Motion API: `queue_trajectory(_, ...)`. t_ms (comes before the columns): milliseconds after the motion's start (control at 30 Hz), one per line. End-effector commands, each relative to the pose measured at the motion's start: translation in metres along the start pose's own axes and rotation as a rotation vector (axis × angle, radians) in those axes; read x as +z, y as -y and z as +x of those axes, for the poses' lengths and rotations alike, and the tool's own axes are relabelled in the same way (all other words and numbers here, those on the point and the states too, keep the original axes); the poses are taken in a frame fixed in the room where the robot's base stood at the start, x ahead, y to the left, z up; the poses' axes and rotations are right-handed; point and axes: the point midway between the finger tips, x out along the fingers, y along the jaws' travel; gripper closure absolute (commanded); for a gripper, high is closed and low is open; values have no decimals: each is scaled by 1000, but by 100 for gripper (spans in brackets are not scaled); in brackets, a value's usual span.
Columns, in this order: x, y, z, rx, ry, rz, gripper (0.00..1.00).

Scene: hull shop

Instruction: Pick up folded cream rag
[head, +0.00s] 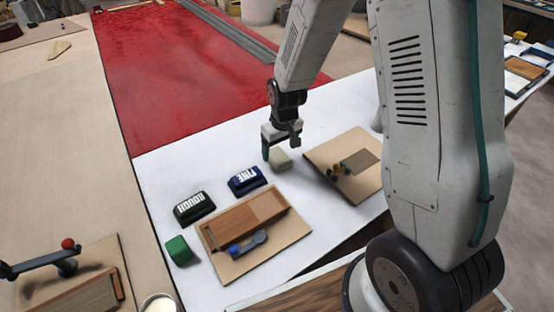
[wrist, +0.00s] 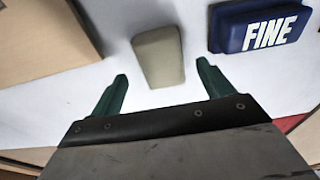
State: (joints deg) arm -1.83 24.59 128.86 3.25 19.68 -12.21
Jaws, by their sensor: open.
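The folded cream rag (head: 280,160) is a small pale block on the white table top in the head view, just beyond my gripper's fingertips. It also shows in the wrist view (wrist: 158,57), lying ahead of and between the two green fingers. My gripper (head: 281,147) is open and empty, with its fingers spread on either side of the rag's near end. In the wrist view my gripper (wrist: 160,88) has a clear gap between its fingers, wider than the rag. I cannot tell the exact height of the fingers above the table.
A blue block marked FINE (head: 246,180) lies beside the rag, also in the wrist view (wrist: 259,27). A dark green block marked ROUGH (head: 194,208) and a green block (head: 178,250) lie farther left. A wooden board (head: 345,170) is close on the other side. A red panel (head: 175,85) lies behind.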

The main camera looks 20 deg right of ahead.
Motion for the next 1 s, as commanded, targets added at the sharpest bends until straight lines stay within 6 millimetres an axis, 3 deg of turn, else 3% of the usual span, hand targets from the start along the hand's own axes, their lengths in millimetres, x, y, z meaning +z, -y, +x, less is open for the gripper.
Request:
queue_trajectory(100,1,2,21,-1,4,-3,20)
queue_trajectory(267,0,3,36,-1,1,-4,20)
queue_trajectory(933,0,4,42,-2,1,-4,20)
queue_trajectory(1000,0,4,41,-2,1,-4,39)
